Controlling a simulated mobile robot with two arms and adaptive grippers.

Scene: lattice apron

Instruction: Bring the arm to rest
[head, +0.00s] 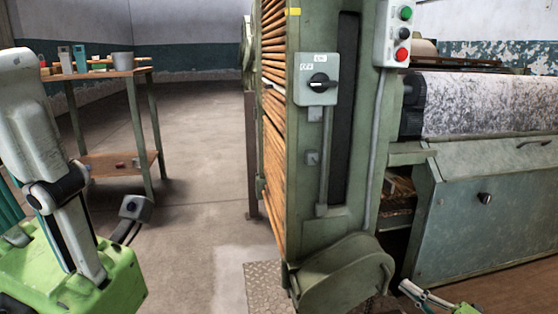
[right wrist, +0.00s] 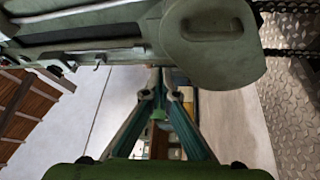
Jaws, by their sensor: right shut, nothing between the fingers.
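My right gripper (head: 412,291) shows small at the bottom right of the head view, low in front of the green machine, by the rounded cover at its foot. In the right wrist view its two fingers (right wrist: 159,82) come together in the middle, with nothing between them. A green machine part lies across the top of that view, beyond the fingertips; I cannot tell the gap. My left arm (head: 62,190) stands at the left edge of the head view.
The green machine frame (head: 340,190) carries a rotary switch (head: 318,82) and a button box (head: 403,38). A speckled roller (head: 490,100) is at the right. A wooden table (head: 105,75) with cups stands back left. Open concrete floor (head: 195,170) lies between.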

